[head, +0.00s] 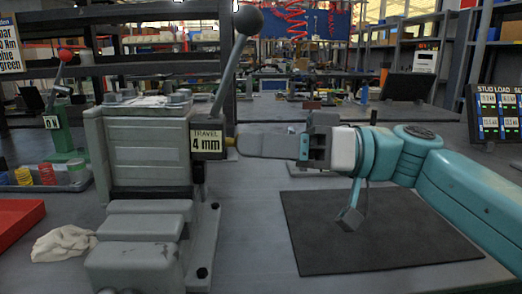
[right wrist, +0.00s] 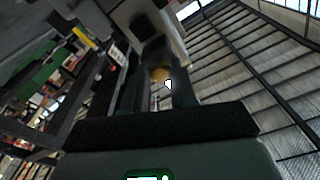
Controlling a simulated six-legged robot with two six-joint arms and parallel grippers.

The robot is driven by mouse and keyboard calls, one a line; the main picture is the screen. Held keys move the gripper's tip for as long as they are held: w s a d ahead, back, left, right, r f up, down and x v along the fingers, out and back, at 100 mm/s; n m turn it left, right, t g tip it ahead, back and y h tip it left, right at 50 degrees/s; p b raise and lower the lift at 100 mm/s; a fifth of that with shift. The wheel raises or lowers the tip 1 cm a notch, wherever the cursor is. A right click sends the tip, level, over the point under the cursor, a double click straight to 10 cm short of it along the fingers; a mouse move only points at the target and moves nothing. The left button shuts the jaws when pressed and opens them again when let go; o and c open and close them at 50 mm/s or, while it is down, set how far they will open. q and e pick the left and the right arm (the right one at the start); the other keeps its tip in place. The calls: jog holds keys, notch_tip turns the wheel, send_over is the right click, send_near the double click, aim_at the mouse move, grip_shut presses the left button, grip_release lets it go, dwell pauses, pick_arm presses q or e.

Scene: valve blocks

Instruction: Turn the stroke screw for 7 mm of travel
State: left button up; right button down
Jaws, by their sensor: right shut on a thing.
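The grey valve block (head: 147,150) stands on the bench in the left half of the head view. Its label (head: 206,141) reads "TRAVEL 4 mm". The stroke screw (head: 230,141) is a small brass piece on the block's right side, beside the label. My right gripper (head: 238,144) comes in from the right and is shut on the screw. In the right wrist view the brass screw (right wrist: 159,74) shows between the dark fingers, with a small white pointer (right wrist: 168,85) near it. The fingers hide part of the screw. My left gripper is not in view.
A lever with a dark ball knob (head: 248,19) rises from the block, above the screw. A black mat (head: 400,235) lies clear at right. A white cloth (head: 63,244), a red tray (head: 15,222) and a second, green device with a red-knobbed lever (head: 64,55) are at left.

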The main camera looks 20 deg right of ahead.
jog(key=shift+w+n, duration=0.15)
jog(key=shift+n, duration=3.75)
jog(key=shift+n+g, duration=0.3)
jog(key=c, duration=0.9)
grip_release()
jog(key=shift+d, duration=0.15)
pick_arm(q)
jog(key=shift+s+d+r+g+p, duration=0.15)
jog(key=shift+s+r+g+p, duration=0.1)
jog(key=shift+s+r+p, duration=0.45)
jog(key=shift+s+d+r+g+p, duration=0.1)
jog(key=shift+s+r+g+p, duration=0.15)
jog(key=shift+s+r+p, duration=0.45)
pick_arm(e)
jog(key=shift+v, duration=8.1)
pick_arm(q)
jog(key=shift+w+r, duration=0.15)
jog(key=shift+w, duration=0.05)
